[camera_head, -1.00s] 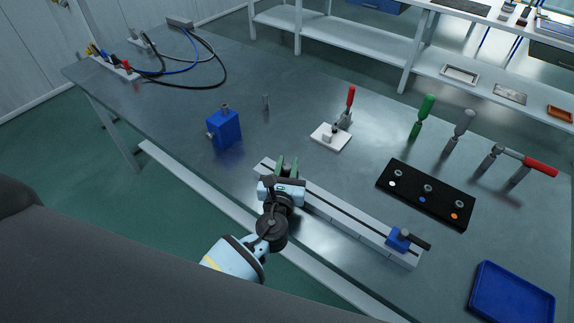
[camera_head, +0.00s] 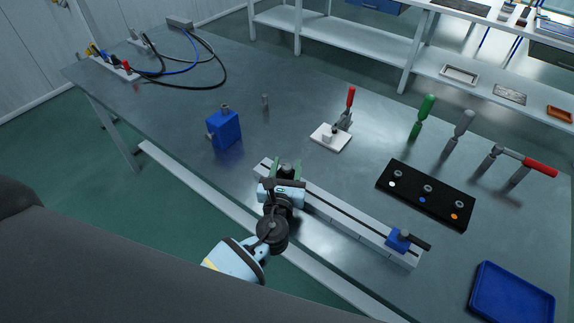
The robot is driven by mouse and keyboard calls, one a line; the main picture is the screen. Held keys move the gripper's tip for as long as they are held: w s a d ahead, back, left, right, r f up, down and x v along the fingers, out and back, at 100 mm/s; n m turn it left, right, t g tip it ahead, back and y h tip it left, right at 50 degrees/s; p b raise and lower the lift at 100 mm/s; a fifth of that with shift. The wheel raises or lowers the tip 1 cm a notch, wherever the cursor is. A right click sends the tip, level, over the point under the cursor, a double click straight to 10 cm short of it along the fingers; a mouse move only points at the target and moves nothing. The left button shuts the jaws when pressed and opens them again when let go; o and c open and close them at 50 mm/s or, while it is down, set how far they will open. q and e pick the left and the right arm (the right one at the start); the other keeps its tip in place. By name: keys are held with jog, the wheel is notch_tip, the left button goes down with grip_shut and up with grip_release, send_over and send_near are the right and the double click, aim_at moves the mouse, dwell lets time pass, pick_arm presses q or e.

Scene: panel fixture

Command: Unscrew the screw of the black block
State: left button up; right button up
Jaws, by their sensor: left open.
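A light rail (camera_head: 345,219) with a dark slot lies along the table's front edge. A blue block (camera_head: 398,238) with a dark handle sits at the rail's right end. My right gripper is not in view.
A black plate (camera_head: 424,193) with several round fittings lies right of the rail. Behind are a white toggle clamp (camera_head: 331,137) and upright tools (camera_head: 422,117). A blue box (camera_head: 224,130) stands at left, a blue tray (camera_head: 511,294) at front right.

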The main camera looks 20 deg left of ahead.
pick_arm(q)
jog(key=s, duration=0.5)
jog(key=s+d, duration=0.1)
jog(key=s, duration=0.1)
jog(key=shift+s, duration=0.15)
